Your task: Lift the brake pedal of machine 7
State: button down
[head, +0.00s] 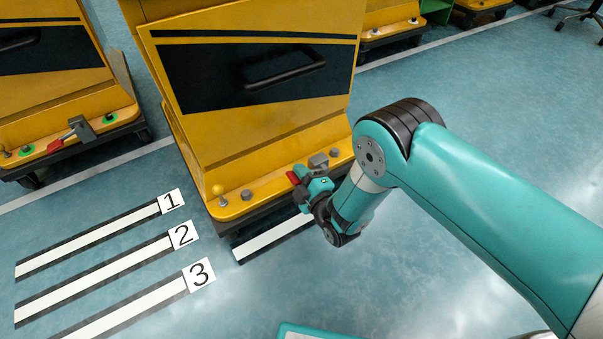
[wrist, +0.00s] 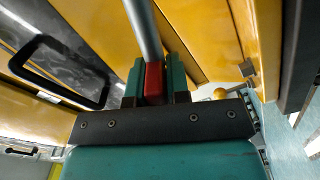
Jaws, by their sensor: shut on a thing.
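The yellow machine (head: 255,150) stands in the middle of the head view; no machine number is readable on it. Its red pedal (head: 292,177) shows at the low front ledge, partly hidden by my gripper (head: 306,184). In the wrist view the red pedal (wrist: 154,82) sits between the two teal fingers of my gripper (wrist: 155,88), which is shut on it. A grey rod (wrist: 143,28) runs up from the red part. The pedal's exact tilt is hard to judge.
A yellow knob (head: 218,190) and a grey block (head: 318,161) sit on the same ledge. A black handle (head: 285,68) is on the machine's front panel. Another yellow machine with a red pedal (head: 60,142) stands at left. Floor strips marked 1, 2 and 3 (head: 200,273) lie in front.

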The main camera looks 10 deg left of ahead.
jog(key=c, duration=1.2)
grip_release()
jog(key=shift+o, duration=0.2)
jog(key=p+v, duration=1)
jog(key=v, duration=0.7)
jog(key=shift+d, duration=0.2)
